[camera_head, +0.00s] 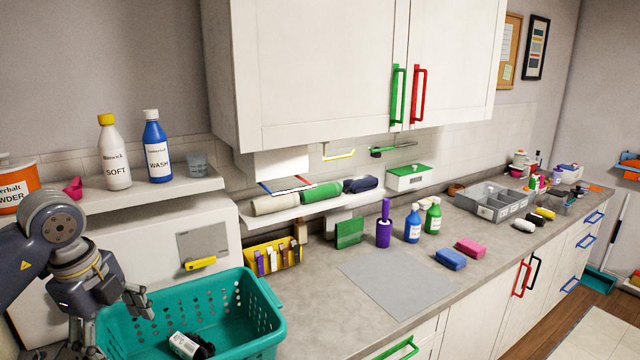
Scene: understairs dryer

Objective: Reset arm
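My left arm comes in at the left edge. Its gripper (118,328) hangs over the left side of the teal laundry basket (262,325), with its fingers spread apart and nothing seen between them. The lower finger is partly cut off by the bottom edge of the picture. A dark item with a white label (188,345) lies inside the basket, apart from the gripper. My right gripper is not in view.
A white shelf with a SOFT bottle (114,155), a WASH bottle (156,148) and an orange powder tub (18,183) is behind the arm. The counter to the right holds spray bottles (413,223), sponges (451,259) and a grey mat (395,285). Wall cabinets (310,70) hang above.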

